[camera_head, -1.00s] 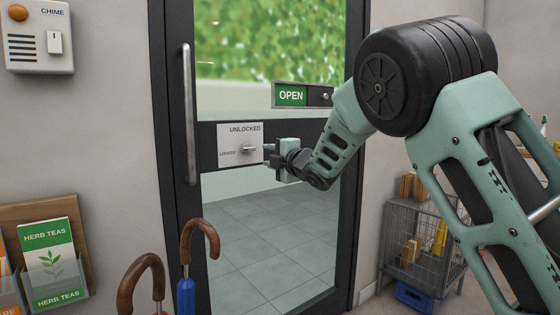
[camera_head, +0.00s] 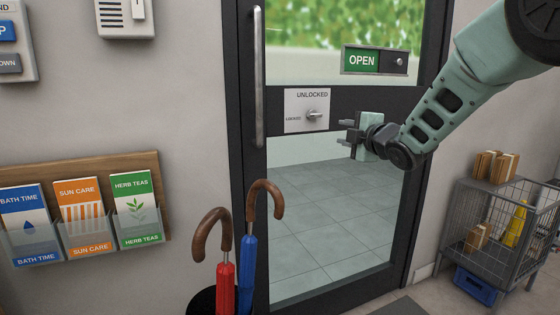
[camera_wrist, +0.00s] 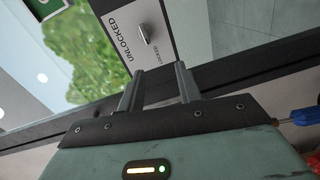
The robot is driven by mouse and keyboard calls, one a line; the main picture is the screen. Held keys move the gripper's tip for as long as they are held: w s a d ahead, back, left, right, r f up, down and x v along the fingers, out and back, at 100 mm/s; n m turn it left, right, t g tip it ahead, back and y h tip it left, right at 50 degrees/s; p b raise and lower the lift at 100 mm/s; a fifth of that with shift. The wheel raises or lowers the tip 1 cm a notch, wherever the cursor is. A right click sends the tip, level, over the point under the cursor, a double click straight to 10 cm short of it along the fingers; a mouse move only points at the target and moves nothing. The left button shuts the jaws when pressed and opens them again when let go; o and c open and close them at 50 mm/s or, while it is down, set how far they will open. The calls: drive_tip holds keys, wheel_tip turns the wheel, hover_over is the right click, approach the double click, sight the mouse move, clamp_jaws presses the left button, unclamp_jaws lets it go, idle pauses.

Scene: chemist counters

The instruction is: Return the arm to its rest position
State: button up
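My gripper (camera_head: 347,131) is in front of the glass door, to the right of and a little below the lock plate (camera_head: 296,122) marked UNLOCKED. In the wrist view my gripper's two fingers (camera_wrist: 158,84) stand apart with nothing between them. The lock's thumb-turn (camera_head: 317,114) lies horizontal in the head view, clear of the fingers; it also shows in the wrist view (camera_wrist: 148,34). My arm reaches in from the upper right, bent and extended toward the door.
A vertical door handle (camera_head: 258,75) and a green OPEN sign (camera_head: 362,60) are on the door. Umbrellas with red (camera_head: 226,285) and blue (camera_head: 247,270) shafts stand in front. A leaflet rack (camera_head: 85,172) hangs at left. A wire cage cart (camera_head: 490,235) stands at right.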

drive_tip(key=s+a+f+m+g+h, duration=0.1)
drive_tip(key=s+a+f+m+g, duration=0.2)
drive_tip(key=s+f, duration=0.3)
drive_tip(key=s+a+f+m+g, duration=0.3)
drive_tip(key=s+a, duration=0.1)
drive_tip(key=s, duration=0.4)
drive_tip(key=s+a+f+m+g+h, duration=0.1)
drive_tip(key=s+a+f+m+g, duration=0.2)
drive_tip(key=s+f, duration=0.35)
drive_tip(key=s+f+m+g+h, duration=0.3)
drive_tip(key=s+g, duration=0.5)
drive_tip(key=s, duration=1.9)
wheel_tip(320, 180, up, 22)
drive_tip(key=p, duration=2.3)
drive_tip(key=shift+w+d+y, duration=0.15)
drive_tip(key=shift+w+y, duration=0.05)
drive_tip(key=shift+y, duration=0.2)
